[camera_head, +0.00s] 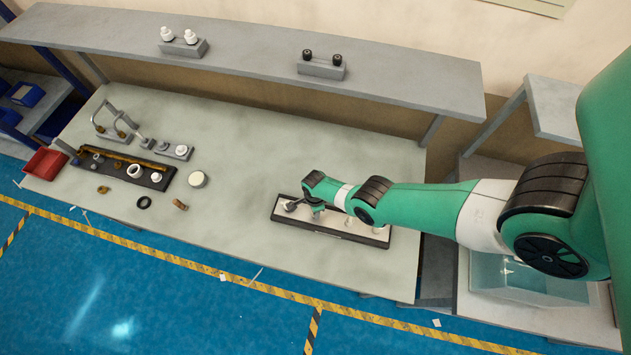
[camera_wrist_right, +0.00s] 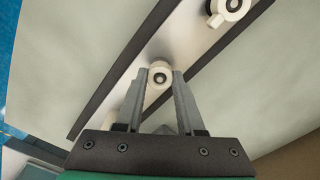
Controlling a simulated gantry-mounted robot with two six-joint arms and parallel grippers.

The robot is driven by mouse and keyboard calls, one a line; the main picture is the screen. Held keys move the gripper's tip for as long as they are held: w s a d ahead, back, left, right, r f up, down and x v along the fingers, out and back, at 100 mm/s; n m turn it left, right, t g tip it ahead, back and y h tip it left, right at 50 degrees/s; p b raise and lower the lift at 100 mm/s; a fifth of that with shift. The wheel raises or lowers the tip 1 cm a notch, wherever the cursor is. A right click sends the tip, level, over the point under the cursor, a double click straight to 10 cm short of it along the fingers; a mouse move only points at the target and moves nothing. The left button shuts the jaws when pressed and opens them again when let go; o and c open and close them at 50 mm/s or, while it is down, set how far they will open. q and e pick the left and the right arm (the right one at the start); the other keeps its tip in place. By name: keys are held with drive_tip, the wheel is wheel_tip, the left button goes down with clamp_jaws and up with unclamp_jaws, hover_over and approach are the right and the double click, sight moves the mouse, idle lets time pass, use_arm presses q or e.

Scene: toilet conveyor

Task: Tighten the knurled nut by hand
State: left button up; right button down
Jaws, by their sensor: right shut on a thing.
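The white round nut (camera_wrist_right: 160,70) with a dark centre sits over the pale strip of a dark-edged fixture in the right wrist view. Its knurling is too small to make out. My right gripper (camera_wrist_right: 159,84) is shut on it, one finger on each side. In the head view my right gripper (camera_head: 315,211) is over the left part of the fixture (camera_head: 348,236), and the arm hides much of the fixture and the nut. My left gripper is not in view.
Another white fitting (camera_wrist_right: 229,8) stands farther along the fixture. On the left of the table are a dark parts tray (camera_head: 155,184), a white disc (camera_head: 198,179), loose rings and a red bin (camera_head: 46,163). The table's middle is clear. A shelf (camera_head: 250,55) runs along the back.

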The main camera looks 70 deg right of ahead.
drive_tip(key=c, duration=0.8)
unclamp_jaws()
drive_tip(key=shift+c, duration=0.2)
drive_tip(key=shift+r, duration=0.1)
wheel_tip(320, 180, up, 3)
drive_tip(key=p, duration=0.3)
drive_tip(key=o, duration=0.6)
drive_tip(key=shift+c, duration=0.2)
drive_tip(key=c, duration=0.5)
